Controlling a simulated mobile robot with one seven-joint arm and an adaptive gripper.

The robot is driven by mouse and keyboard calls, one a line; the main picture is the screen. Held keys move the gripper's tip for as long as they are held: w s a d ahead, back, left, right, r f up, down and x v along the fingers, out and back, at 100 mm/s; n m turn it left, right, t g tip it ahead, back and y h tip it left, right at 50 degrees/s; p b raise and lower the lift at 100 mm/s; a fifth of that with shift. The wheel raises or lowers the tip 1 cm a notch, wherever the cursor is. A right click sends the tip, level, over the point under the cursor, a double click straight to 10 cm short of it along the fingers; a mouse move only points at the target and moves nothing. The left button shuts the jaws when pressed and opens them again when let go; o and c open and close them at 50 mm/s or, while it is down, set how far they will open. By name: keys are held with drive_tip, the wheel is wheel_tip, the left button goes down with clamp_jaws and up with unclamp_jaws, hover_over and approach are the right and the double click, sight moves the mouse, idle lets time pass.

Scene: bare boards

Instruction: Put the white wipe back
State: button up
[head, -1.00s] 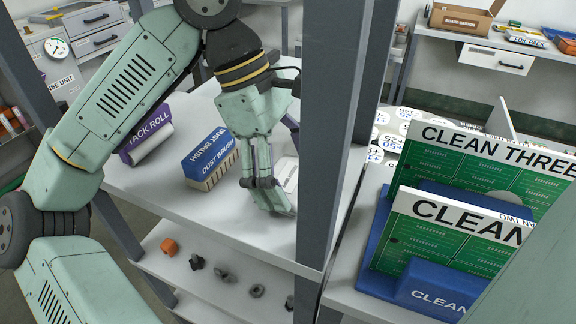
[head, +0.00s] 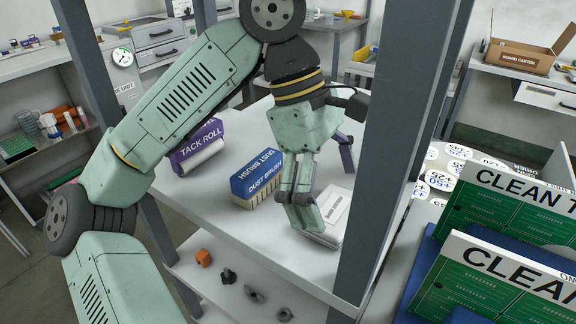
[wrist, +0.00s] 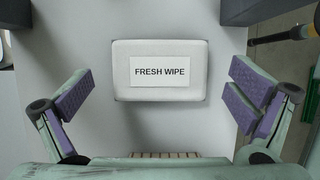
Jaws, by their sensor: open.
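The white wipe (wrist: 160,54) is a pale rounded block with a label reading FRESH WIPE. It lies flat on the light shelf board, and in the head view the wipe (head: 334,213) shows partly behind my gripper's fingers. My gripper (wrist: 158,98) is open, with its purple pads on either side and the wipe between and just beyond them. In the head view my gripper (head: 322,188) is low over the shelf beside the wipe. Nothing is held. I cannot tell the exact height gap.
A dust brush (head: 256,178) and a tack roll (head: 198,146) stand left of my gripper on the same shelf (head: 235,220). A grey post (head: 388,150) rises close on the right. Clean boards (head: 510,270) stand beyond it. Several small parts lie on the lower shelf.

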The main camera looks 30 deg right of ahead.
sight(261, 162)
drive_tip(key=shift+v, duration=1)
drive_tip(key=w+a, duration=0.2)
drive_tip(key=w, duration=0.1)
drive_tip(key=w+a, duration=0.2)
drive_tip(key=w, duration=0.1)
drive_tip(key=w+a+b, duration=0.1)
drive_tip(key=w+a, duration=0.1)
drive_tip(key=w, duration=0.2)
drive_tip(key=shift+w+f, duration=0.15)
